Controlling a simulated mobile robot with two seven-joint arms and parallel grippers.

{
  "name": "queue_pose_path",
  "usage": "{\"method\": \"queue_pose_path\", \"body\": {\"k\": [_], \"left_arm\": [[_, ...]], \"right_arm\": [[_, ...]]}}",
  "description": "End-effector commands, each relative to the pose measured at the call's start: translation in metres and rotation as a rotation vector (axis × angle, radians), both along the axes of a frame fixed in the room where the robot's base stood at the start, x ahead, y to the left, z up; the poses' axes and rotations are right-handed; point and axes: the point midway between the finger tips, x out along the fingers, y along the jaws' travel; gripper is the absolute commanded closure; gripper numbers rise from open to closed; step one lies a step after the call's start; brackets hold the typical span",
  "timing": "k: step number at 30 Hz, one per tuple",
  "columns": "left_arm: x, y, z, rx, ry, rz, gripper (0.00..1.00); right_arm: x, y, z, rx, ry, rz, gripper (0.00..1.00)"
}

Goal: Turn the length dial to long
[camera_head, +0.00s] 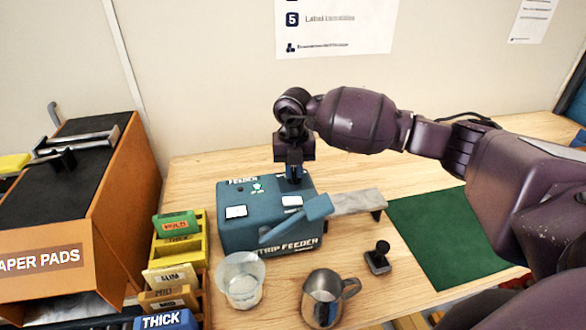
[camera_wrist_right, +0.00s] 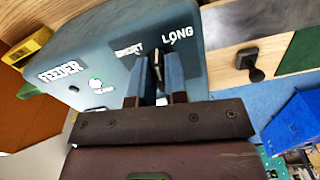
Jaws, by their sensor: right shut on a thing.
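The strip feeder (camera_head: 262,215) is a blue box on the wooden table, and its top panel also shows in the right wrist view (camera_wrist_right: 165,22). The length dial (camera_wrist_right: 158,66) is a small dark knob between the labels SHORT and LONG, largely covered by my fingers. My right gripper (camera_wrist_right: 160,80) points down onto the panel and is shut on the dial. In the head view the right gripper (camera_head: 294,176) stands at the feeder's back edge and hides the dial. Which label the dial points to is unclear. My left gripper is not in view.
A clear cup (camera_head: 240,280) and a metal mug (camera_head: 323,298) stand in front of the feeder. A small black stamp-like object (camera_head: 378,258) and a green mat (camera_head: 440,240) lie to the right. Yellow trays (camera_head: 182,247) and an orange-sided bin (camera_head: 118,205) stand left.

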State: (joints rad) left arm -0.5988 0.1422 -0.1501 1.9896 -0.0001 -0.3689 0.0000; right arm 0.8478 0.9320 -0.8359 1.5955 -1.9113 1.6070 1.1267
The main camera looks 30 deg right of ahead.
Motion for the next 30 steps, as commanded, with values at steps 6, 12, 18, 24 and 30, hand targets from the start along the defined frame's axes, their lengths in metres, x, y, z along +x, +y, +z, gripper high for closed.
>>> {"method": "queue_pose_path", "body": {"k": [6,12,18,24,30], "left_arm": [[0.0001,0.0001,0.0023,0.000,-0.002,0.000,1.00],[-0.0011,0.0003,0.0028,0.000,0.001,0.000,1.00],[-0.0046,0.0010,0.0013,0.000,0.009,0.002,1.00],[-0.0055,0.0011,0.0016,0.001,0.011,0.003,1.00],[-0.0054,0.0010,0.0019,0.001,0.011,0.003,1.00]], "right_arm": [[0.0004,-0.0014,0.0025,0.000,-0.004,-0.205,1.00],[-0.0001,-0.0022,0.0026,0.001,-0.004,-0.376,1.00],[-0.0005,-0.0026,0.0026,0.001,-0.004,-0.508,1.00],[-0.0008,-0.0029,0.0027,0.001,-0.005,-0.593,1.00],[-0.0008,-0.0030,0.0027,0.001,-0.005,-0.632,1.00]]}}
